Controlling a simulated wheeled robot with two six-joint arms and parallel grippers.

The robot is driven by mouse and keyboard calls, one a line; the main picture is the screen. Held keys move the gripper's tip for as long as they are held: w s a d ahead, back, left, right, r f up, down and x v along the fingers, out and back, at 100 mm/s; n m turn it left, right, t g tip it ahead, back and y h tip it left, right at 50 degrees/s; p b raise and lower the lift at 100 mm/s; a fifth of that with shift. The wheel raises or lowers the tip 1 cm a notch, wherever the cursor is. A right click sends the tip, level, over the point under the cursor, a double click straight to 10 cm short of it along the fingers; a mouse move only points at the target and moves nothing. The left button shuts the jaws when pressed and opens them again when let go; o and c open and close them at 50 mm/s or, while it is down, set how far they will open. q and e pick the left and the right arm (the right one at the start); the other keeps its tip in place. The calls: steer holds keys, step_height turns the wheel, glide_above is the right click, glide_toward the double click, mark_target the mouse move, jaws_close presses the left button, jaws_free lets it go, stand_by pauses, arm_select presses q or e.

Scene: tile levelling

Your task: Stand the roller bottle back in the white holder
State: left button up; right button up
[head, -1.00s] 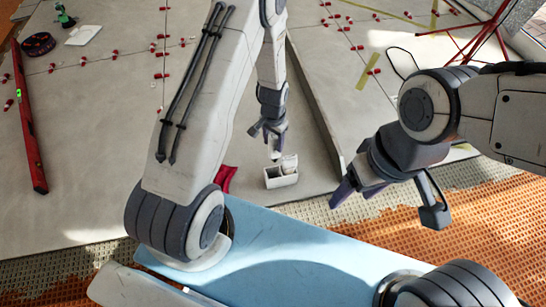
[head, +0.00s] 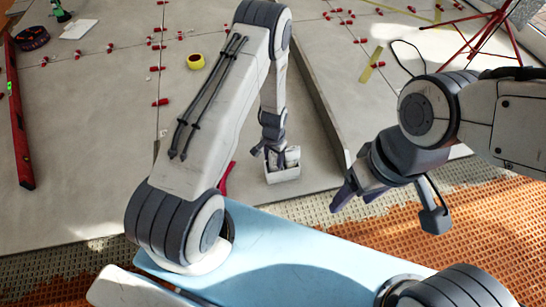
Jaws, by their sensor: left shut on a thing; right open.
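The small white holder (head: 284,175) is on the grey tiles near the middle of the head view. A pale cylindrical item (head: 292,154) stands in its right part. My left gripper (head: 268,155) is at the holder's left part, its fingers pointing down. It is shut on what appears to be the roller bottle, which the fingers mostly hide. I cannot tell whether the bottle touches the holder's floor. My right gripper (head: 350,190) is open and empty, to the right of the holder and apart from it.
A raised grey tile edge (head: 318,105) runs right of the holder. A red object (head: 226,178) lies left of it, partly behind my arm. Orange matting (head: 480,220) covers the right front.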

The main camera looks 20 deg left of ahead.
arm_select(q)
steer(key=o, duration=1.3)
steer(key=shift+o, duration=0.2)
